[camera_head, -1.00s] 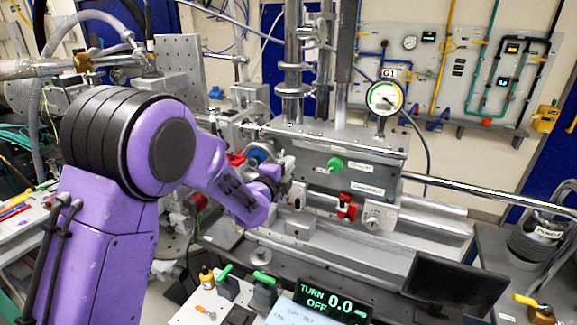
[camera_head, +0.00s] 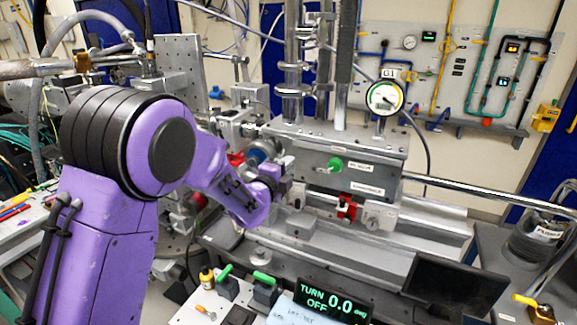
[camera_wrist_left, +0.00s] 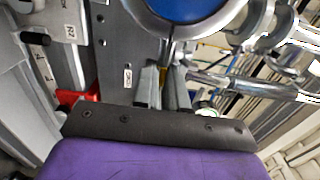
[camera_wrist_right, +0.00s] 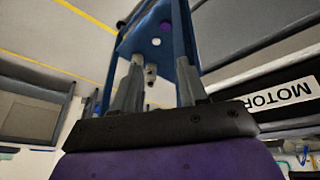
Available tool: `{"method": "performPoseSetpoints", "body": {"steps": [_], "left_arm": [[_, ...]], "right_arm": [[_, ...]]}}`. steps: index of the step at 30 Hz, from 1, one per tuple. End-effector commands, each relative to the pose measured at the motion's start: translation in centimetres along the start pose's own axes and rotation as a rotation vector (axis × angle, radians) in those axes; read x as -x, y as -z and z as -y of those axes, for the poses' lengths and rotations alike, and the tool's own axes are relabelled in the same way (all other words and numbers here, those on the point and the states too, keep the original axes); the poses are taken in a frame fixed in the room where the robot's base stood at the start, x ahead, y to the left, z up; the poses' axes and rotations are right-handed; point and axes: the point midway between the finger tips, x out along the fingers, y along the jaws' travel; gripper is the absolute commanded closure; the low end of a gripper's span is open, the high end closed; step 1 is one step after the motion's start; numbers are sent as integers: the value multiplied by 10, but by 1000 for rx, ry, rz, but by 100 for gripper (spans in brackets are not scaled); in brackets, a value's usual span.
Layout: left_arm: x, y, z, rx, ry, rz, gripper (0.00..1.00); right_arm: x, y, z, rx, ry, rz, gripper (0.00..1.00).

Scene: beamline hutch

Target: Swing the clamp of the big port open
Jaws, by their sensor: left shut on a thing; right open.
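The big port shows in the left wrist view as a blue disc (camera_wrist_left: 188,6) in a silver ring-shaped clamp (camera_wrist_left: 168,27), cut by the top edge. My left gripper (camera_wrist_left: 164,76) is just below the ring, its fingers close together on a small brass-coloured part that seems to belong to the clamp. The fingers hide most of this part. In the head view, my left gripper (camera_head: 278,182) is beside the port's blue face (camera_head: 256,157), and my purple wrist partly hides both. My right gripper (camera_wrist_right: 160,82) is open, with its fingers apart; it is not in the head view.
A red-handled part (camera_head: 346,207) and a green knob (camera_head: 335,165) are on the steel chamber, right of my left gripper. A display (camera_head: 333,303) and green-handled switches (camera_head: 263,278) stand in front. A dark monitor (camera_head: 455,285) is at lower right.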

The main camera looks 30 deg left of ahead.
Motion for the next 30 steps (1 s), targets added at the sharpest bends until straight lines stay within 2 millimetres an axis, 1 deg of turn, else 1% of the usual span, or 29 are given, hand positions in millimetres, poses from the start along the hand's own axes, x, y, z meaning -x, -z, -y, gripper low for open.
{"method": "performPoseSetpoints", "body": {"steps": [1, 4, 6, 7, 20, 23, 26, 30], "left_arm": [[-2, -2, 11, 2, 25, 5, 100], [-2, -2, 11, 2, 25, 5, 100], [-2, -2, 12, 2, 26, 5, 72], [-2, -2, 11, 2, 25, 5, 67], [-2, -1, 5, 1, 12, 1, 67], [1, 0, 4, 0, 11, 1, 67], [14, 0, 1, -2, 12, 1, 67], [49, 0, -1, -2, 14, 1, 67]], "right_arm": [[1, 0, 0, 0, 0, 0, 57], [1, 0, 0, 0, 0, 0, 57], [1, 0, 0, 0, 0, 0, 57], [1, 0, 0, 0, 0, 0, 57], [0, 0, 0, 0, 0, 0, 57], [-2, -1, 0, 0, 0, 0, 57], [-11, -4, 1, 0, 0, 0, 57], [-27, -11, 2, 0, 0, 0, 57]]}}
